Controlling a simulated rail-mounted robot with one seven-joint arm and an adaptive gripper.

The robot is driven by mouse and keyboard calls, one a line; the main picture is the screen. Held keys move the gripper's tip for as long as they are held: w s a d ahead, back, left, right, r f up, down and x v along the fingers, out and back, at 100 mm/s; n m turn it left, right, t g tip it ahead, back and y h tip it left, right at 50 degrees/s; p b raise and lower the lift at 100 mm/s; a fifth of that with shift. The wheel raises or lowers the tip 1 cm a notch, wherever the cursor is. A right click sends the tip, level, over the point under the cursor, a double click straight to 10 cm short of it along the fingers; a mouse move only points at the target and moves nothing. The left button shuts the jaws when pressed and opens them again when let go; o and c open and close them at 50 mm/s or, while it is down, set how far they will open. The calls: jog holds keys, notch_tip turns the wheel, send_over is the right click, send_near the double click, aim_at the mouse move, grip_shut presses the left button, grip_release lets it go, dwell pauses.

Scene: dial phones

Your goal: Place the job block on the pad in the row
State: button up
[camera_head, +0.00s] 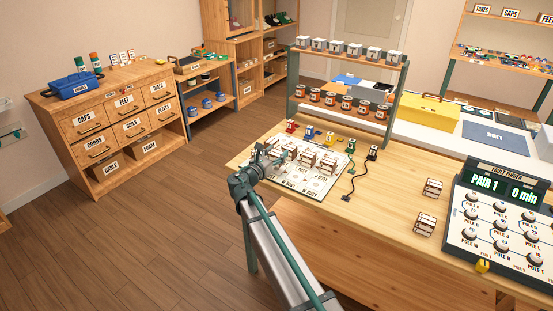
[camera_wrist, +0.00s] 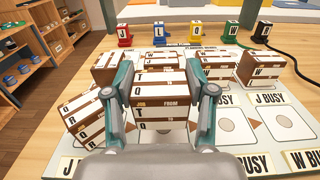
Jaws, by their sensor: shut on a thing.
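My gripper (camera_wrist: 161,88) is shut on a brown-and-white job block (camera_wrist: 161,112), with one finger on each side. Its front reads "JOB FROM", with letters that look like T and Q. In the head view my gripper (camera_head: 262,166) is over the near left part of the white board (camera_head: 318,185). Several similar blocks stand behind the held one, including one at far right (camera_wrist: 260,68). Another block (camera_wrist: 86,120) sits turned, close at its left. Bare pads with pale circles (camera_wrist: 234,125) show to the right. The spot below the held block is hidden.
Coloured lettered posts, red (camera_wrist: 124,36) to black (camera_wrist: 262,32), line the board's far edge. A black cord (camera_head: 352,178) lies right of it. Two more blocks (camera_head: 432,188) and the fault finder (camera_head: 500,215) are farther right. A shelf rack (camera_head: 345,120) rises behind.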

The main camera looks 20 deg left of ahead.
jog(key=shift+s+f, duration=0.1)
jog(key=shift+f, duration=1.15)
jog(key=shift+f, duration=0.2)
jog(key=o, duration=0.9)
jog(key=shift+r, duration=0.2)
jog(key=shift+s, duration=0.15)
jog(key=b+v, duration=0.1)
jog(key=v, duration=1)
jog(key=shift+s+a, duration=0.1)
jog(key=shift+s, duration=0.2)
